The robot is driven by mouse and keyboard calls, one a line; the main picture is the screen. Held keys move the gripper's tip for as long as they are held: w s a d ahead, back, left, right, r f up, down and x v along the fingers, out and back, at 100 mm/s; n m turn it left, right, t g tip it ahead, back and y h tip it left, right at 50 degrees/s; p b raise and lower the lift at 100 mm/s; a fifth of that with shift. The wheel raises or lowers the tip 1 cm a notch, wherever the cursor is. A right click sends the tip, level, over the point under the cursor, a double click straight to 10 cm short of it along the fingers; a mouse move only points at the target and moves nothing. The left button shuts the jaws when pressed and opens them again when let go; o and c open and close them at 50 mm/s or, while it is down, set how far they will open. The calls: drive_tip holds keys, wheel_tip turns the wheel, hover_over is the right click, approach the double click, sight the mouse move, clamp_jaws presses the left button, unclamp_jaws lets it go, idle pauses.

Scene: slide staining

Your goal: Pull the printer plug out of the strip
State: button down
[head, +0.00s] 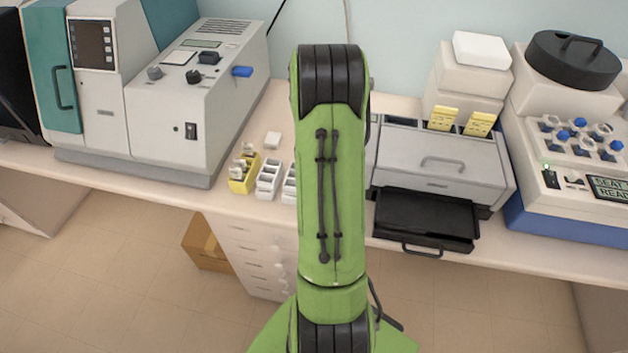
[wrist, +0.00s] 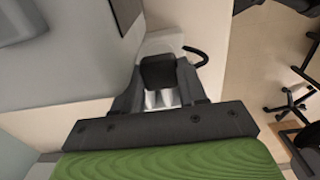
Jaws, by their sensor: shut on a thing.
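In the wrist view my gripper (wrist: 160,88) is shut on a dark, blocky thing (wrist: 158,71), which looks like the printer plug. A short black cord (wrist: 198,54) curves out to the right of it. A white piece (wrist: 162,42), perhaps part of the strip, shows just behind the plug. I cannot tell whether the plug is seated in it or apart from it. In the head view my green arm hides the gripper, plug and strip. The grey printer-like machine (head: 440,165) with a black front tray (head: 425,220) stands right of my arm.
A large grey instrument (head: 170,120) fills the bench's left. Small yellow and white slide holders (head: 268,178) sit left of my arm. A white heater-like unit with a display (head: 570,160) stands at right. The wrist view shows floor and chair legs (wrist: 290,100) at right.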

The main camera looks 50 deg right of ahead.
drive_tip(key=shift+r+p, duration=1.45)
drive_tip(key=shift+r, duration=0.65)
